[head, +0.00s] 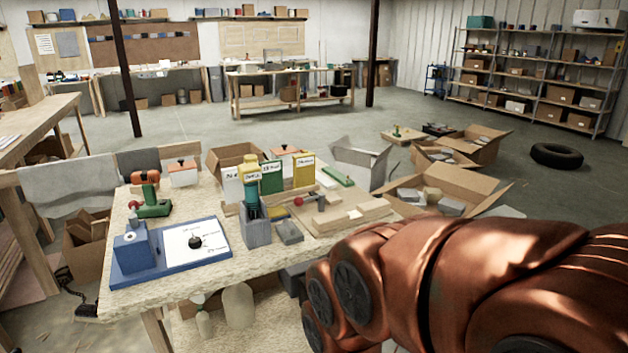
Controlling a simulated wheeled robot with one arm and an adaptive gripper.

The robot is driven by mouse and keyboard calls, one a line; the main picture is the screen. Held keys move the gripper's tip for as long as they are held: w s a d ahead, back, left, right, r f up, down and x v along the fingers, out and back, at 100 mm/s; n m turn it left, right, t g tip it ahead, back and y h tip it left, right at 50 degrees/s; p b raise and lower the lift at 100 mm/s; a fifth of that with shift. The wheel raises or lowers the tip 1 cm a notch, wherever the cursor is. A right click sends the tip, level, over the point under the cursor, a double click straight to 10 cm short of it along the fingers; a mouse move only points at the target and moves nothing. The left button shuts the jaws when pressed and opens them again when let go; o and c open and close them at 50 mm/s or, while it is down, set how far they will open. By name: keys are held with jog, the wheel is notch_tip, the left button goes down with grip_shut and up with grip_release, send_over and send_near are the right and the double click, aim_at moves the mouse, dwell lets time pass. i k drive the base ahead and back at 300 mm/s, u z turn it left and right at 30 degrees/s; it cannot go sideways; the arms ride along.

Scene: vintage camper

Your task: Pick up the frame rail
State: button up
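A light wooden board (378,213) lies on the right part of the near workbench (185,280). Wooden strips and blocks (340,221) lie on it, and a red-knobbed piece (299,201) is at its left side. One of these strips may be the frame rail, but I cannot tell which. A green strip (337,176) lies on wood behind the board. My copper-coloured arm crosses the lower right and hides the area beneath it. My gripper is not visible.
A blue base with a white panel (195,242) sits at the bench's front left, with a green tool (152,203) behind it. Labelled containers (271,177) stand near the board. Open cardboard boxes (450,182) and a tire (557,155) are on the floor to the right.

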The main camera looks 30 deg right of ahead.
aim_at(327, 183)
jog(key=z, duration=1.9)
jog(key=i, duration=2.25)
jog(key=u, duration=3.3)
jog(key=i, duration=0.5)
jog(key=z, duration=0.05)
